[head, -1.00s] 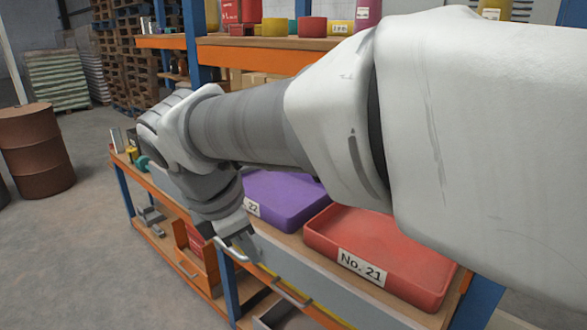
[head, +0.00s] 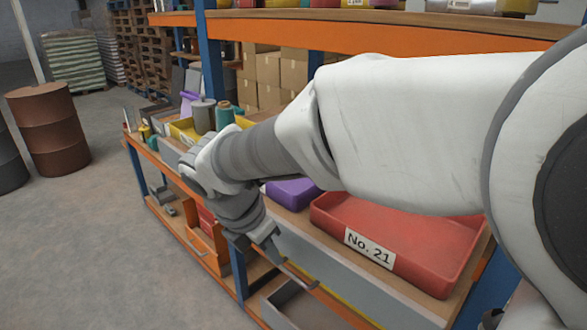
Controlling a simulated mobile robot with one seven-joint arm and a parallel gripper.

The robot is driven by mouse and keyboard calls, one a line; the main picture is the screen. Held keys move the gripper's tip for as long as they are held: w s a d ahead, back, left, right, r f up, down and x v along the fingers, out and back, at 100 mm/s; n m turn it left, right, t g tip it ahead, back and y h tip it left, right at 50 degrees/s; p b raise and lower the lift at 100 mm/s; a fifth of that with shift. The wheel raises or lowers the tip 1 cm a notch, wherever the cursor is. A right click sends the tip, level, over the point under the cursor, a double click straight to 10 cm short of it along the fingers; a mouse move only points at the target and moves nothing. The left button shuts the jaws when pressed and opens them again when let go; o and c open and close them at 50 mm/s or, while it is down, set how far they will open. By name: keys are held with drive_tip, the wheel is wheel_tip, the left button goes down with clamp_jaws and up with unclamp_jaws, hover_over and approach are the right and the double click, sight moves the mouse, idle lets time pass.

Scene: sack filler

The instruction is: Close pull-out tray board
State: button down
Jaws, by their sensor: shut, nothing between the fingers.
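The likely pull-out tray board is the long grey-fronted board (head: 345,278) under the bench top. A metal bar handle (head: 302,283) shows at its lower edge. My gripper (head: 277,258) is pointed down in front of the board, close to the left end of that handle. It is shut, with nothing seen between its fingers. I cannot tell whether the fingers touch the handle or the board. My arm hides part of the board's left stretch, and how far the board stands out is unclear.
A red bin labelled No. 21 (head: 405,232) and a purple bin (head: 292,193) sit on the bench top. Below are an orange drawer (head: 207,250) and an open grey tray (head: 290,303). The floor in front is clear.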

sight(290, 249)
drive_tip(key=shift+w+d, duration=0.75)
drive_tip(key=shift+w, duration=0.05)
drive_tip(key=shift+w+d+r+p, duration=0.15)
drive_tip(key=shift+w+d+p, duration=0.3)
drive_tip(key=shift+w, duration=0.05)
drive_tip(key=w+d+p, duration=0.3)
drive_tip(key=w+d, duration=0.1)
drive_tip(key=w, duration=0.1)
drive_tip(key=w+d+p, duration=0.3)
drive_tip(key=w+d, duration=0.2)
drive_tip(key=w+d+p, duration=0.3)
drive_tip(key=w+d, duration=0.1)
drive_tip(key=w, duration=0.1)
drive_tip(key=shift+w+d, duration=0.2)
drive_tip(key=shift+w, duration=0.15)
drive_tip(key=shift+a, duration=0.1)
